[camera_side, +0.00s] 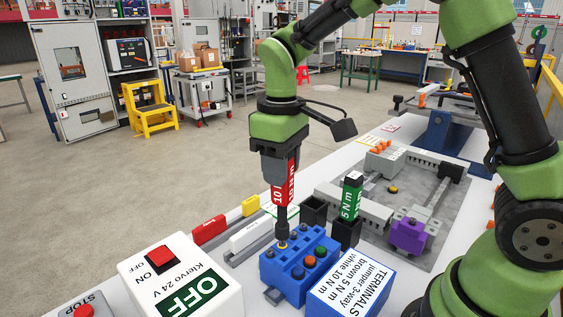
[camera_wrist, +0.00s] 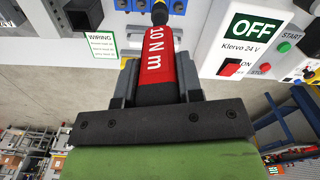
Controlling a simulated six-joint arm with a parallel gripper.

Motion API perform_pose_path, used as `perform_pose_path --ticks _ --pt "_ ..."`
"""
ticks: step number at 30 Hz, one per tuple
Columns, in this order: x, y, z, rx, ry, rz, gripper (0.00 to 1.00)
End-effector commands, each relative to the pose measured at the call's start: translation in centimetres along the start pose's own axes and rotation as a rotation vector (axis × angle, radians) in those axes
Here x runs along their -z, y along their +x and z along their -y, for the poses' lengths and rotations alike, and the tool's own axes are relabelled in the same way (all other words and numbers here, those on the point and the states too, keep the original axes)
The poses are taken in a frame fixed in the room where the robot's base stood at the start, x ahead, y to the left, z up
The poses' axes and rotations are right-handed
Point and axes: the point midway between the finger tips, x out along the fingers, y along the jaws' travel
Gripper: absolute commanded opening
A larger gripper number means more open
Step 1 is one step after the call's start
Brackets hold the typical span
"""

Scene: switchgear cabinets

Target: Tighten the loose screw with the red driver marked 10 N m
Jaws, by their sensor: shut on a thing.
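My gripper (camera_side: 279,157) is shut on the red driver (camera_side: 283,188) marked 10 N m and holds it upright, shaft down. The driver's tip is at a yellow screw (camera_side: 282,245) at the left end of the blue terminal block (camera_side: 299,266); I cannot tell whether it is seated. In the wrist view the red driver (camera_wrist: 157,62) sits between the fingers, its tip over the yellow screw (camera_wrist: 159,12). The green driver (camera_side: 352,190) marked 5 N m stands in a black holder (camera_side: 345,234). Beside it is an empty black holder (camera_side: 313,211).
A white box (camera_side: 190,285) labelled OFF, Klervo 24 V, with a red switch (camera_side: 160,259), stands front left. A terminals label box (camera_side: 349,289) is close right of the block. Red, yellow and white modules (camera_side: 249,234) lie left on rails. A grey panel with a purple part (camera_side: 409,235) is at right.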

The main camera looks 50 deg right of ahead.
Motion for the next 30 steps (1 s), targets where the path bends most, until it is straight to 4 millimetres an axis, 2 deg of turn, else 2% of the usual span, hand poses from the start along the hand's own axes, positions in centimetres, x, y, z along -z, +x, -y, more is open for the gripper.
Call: perform_pose_path --ticks 17,24,30 --pt "-0.02 -0.04 -0.1 0.0 0.583 0.0 0.0" --pt "-0.01 0.11 -0.06 0.0 0.37 0.0 0.0" --pt "-0.01 0.17 -0.04 0.0 0.278 0.0 0.0"
